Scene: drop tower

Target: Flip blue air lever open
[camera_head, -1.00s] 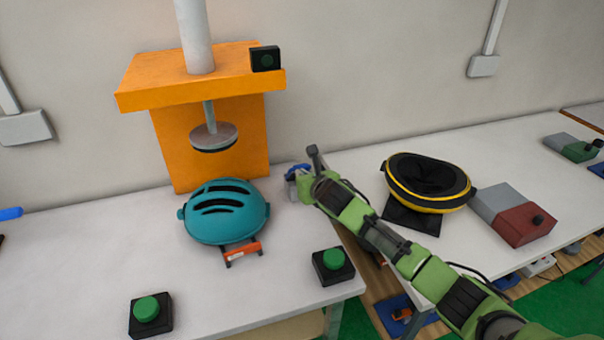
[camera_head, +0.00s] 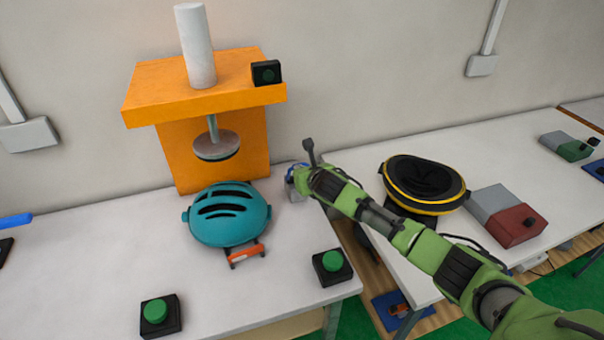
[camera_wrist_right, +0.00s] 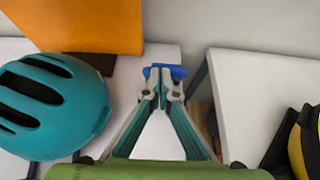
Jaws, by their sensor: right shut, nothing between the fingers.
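The blue air lever (camera_wrist_right: 174,71) shows in the right wrist view just beyond my fingertips, near the table edge. In the head view only a small blue part of it (camera_head: 296,167) shows beside my gripper; the rest is hidden. My right gripper (camera_head: 294,184) is at the lever, right of the teal helmet. In the right wrist view its fingertips (camera_wrist_right: 162,86) are close together with nothing held between them. The tips overlap the lever's near side in the picture; I cannot tell whether they touch it. My left gripper is not in view.
The orange drop tower (camera_head: 200,100) stands behind the teal helmet (camera_head: 228,214). Green buttons (camera_head: 332,261) (camera_head: 155,311) sit near the front edge. Right of a gap between tables are a black-and-yellow helmet (camera_head: 425,184) and a grey-and-red box (camera_head: 507,215).

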